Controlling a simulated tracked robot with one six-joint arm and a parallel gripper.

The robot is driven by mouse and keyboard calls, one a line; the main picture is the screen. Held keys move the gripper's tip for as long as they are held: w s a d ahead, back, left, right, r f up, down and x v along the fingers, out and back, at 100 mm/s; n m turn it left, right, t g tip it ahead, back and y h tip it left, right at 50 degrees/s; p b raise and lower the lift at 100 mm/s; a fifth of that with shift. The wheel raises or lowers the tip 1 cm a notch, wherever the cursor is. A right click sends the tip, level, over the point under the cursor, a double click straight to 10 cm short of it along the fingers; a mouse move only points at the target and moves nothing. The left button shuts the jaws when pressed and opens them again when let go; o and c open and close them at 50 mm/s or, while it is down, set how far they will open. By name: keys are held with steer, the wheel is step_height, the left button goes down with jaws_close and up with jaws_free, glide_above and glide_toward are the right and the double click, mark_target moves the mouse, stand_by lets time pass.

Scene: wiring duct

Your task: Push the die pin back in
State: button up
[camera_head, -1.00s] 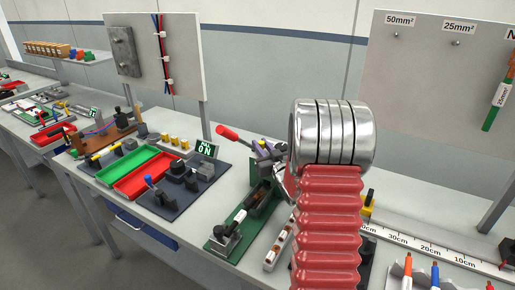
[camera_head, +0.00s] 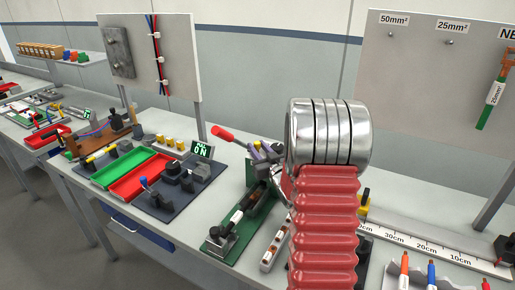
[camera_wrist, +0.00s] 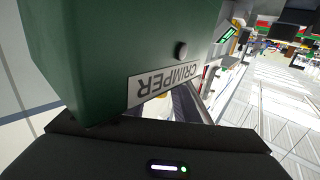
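A green crimper body with an upside-down "CRIMPER" label (camera_wrist: 164,83) fills the upper left of the wrist view, very close to the camera. A small round grey stud (camera_wrist: 181,50) sits on its green face; I cannot tell for sure whether it is the die pin. In the head view a bench tool on a green base (camera_head: 215,246), with a red-ended lever (camera_head: 222,133) near it, stands partly behind my red, ribbed arm. My gripper's dark housing crosses the bottom of the wrist view. Its fingertips are not clearly visible, so its opening and any contact are unclear.
Left of the tool are a dark fixture board (camera_head: 165,205) and red (camera_head: 140,183) and green (camera_head: 118,165) trays. A ruler rail (camera_head: 425,240) runs to the right. A white panel (camera_head: 420,120) stands behind. My arm hides the bench middle.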

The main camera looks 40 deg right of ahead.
steer(key=v, duration=1.3)
steer(key=shift+w, duration=0.1)
steer(key=a+r+g, duration=0.2)
steer(key=a+g, duration=0.1)
steer(key=a, duration=0.4)
steer(key=a+r+g, duration=0.3)
steer(key=a, duration=0.3)
steer(key=s+a+n+g+y, duration=0.2)
steer(key=s+a+g+y, duration=0.2)
steer(key=s+a, duration=1.5)
steer(key=shift+s+a+r+n+g, duration=0.35)
steer(key=shift+s+n+g, duration=0.1)
steer(key=shift+g, duration=0.45)
